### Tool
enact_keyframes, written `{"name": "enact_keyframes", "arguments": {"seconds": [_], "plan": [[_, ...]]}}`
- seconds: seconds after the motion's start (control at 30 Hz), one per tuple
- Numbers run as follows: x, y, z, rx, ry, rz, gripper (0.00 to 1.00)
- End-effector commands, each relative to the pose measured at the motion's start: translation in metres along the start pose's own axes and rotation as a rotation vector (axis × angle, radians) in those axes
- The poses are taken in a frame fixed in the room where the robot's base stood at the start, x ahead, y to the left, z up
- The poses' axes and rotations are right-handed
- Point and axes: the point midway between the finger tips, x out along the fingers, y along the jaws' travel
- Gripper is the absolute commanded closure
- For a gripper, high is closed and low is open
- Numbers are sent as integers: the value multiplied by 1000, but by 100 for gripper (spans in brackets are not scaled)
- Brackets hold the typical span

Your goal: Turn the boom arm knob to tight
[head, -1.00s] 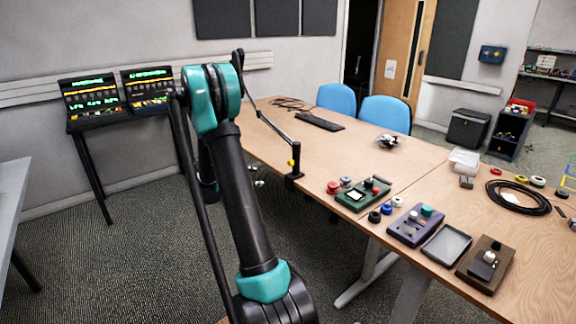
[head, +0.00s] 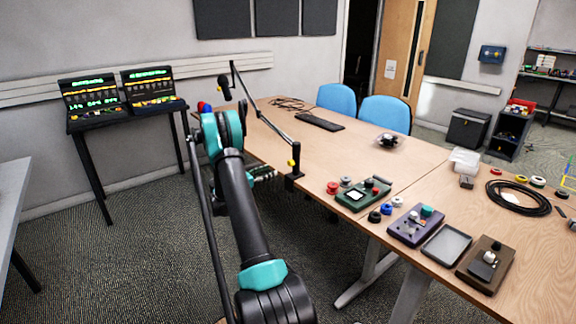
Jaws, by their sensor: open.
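The black boom arm (head: 273,127) is clamped to the near left edge of the table and rises to the upper left. A small yellow knob (head: 291,162) sits on its clamp post; its setting is too small to read. My gripper (head: 265,174) shows only in part, small and dark with teal, just left of the clamp and a little below the knob. It appears apart from the knob, with nothing visible in it. My arm's upper link and teal elbow hide the rest of my forearm.
A green device (head: 363,195), a red button (head: 333,188) and a purple box (head: 416,226) stand right of the clamp. A black microphone (head: 224,88) hangs from the boom's top. A keyboard (head: 320,122) lies farther back. The table between is mostly clear.

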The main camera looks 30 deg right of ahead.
Motion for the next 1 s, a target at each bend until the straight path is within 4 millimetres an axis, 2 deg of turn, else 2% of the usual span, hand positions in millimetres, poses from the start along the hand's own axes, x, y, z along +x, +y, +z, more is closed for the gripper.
{"name": "enact_keyframes", "arguments": {"seconds": [0.03,0.2,0.5,0.7,1.0], "plan": [[12,-1,0,0,0,-4,51],[45,-1,0,1,1,-3,51],[98,-1,0,1,1,-3,51],[115,0,0,1,1,-1,51],[118,0,0,1,1,0,51]]}}
